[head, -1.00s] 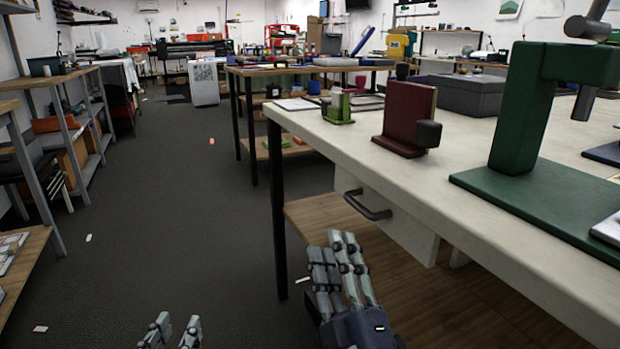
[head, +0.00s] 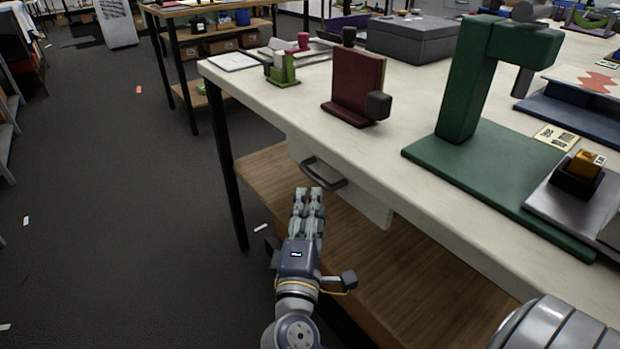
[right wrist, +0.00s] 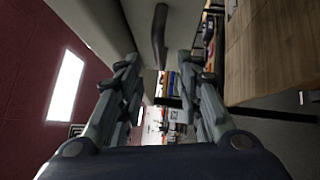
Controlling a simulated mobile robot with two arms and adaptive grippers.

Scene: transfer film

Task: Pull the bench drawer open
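The bench drawer (head: 362,203) has a pale front under the white bench top and looks shut. Its dark curved handle (head: 325,176) stands out from the front. My right gripper (head: 309,191) is just below and in front of the handle, its fingertips close to it. In the right wrist view the fingers of my right gripper (right wrist: 158,62) are apart, with nothing held. The handle (right wrist: 159,36) shows ahead, in line with the gap between them. I cannot tell whether any fingertip touches it. My left gripper is not in view.
A wooden lower shelf (head: 400,270) runs under the bench. A dark bench leg (head: 236,195) stands left of the drawer. The bench top (head: 300,112) carries a maroon stand (head: 355,85) and a green press (head: 463,90). The floor at left is mostly clear.

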